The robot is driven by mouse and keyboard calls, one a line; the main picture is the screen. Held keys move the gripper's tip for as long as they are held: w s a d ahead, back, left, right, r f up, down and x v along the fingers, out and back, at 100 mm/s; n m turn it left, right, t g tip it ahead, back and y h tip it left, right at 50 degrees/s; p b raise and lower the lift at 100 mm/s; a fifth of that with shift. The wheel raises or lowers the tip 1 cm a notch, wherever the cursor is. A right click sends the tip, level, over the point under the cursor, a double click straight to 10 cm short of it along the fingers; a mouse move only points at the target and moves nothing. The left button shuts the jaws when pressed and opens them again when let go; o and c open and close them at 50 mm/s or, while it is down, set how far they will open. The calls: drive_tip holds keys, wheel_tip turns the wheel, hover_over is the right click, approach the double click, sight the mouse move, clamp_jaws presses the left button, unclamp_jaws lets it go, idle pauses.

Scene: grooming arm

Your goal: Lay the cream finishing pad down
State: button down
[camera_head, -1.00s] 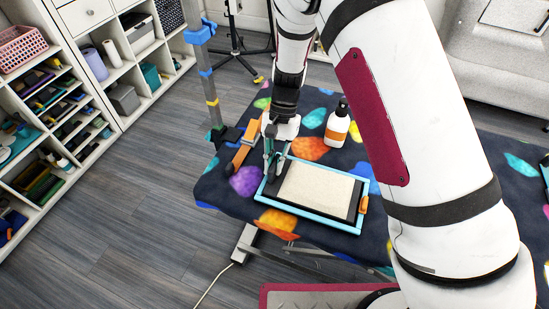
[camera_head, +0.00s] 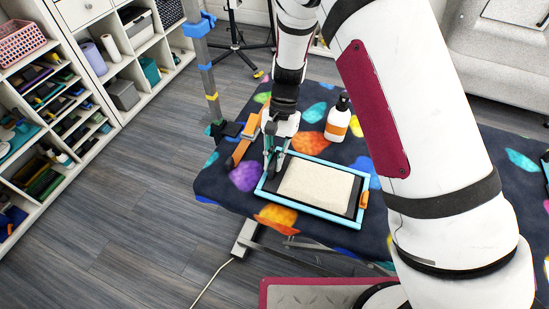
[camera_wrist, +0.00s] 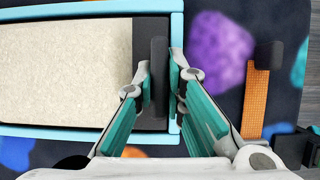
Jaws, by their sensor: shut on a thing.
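The cream finishing pad (camera_head: 316,186) lies flat, or almost flat, inside a light-blue framed tray (camera_head: 307,216) on the patterned table. It also shows in the wrist view (camera_wrist: 62,70), with a dark strip at its end near my gripper. My gripper (camera_head: 273,160) is at the tray's left end in the head view. In the wrist view my gripper (camera_wrist: 160,82) has its fingers on either side of an upright dark bar (camera_wrist: 159,55) at the pad's end and is shut on it. I cannot tell whether the pad's underside fully touches the tray floor.
An orange strap piece (camera_head: 243,143) lies left of the tray near a grey post (camera_head: 207,75). A white bottle with an orange label (camera_head: 338,120) stands behind the tray. An orange clip (camera_head: 364,200) sits on the tray's right rim. Shelves (camera_head: 100,90) stand at left.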

drive_tip(key=c, duration=1.6)
unclamp_jaws()
drive_tip(key=shift+o, duration=0.2)
drive_tip(key=v, duration=1.2)
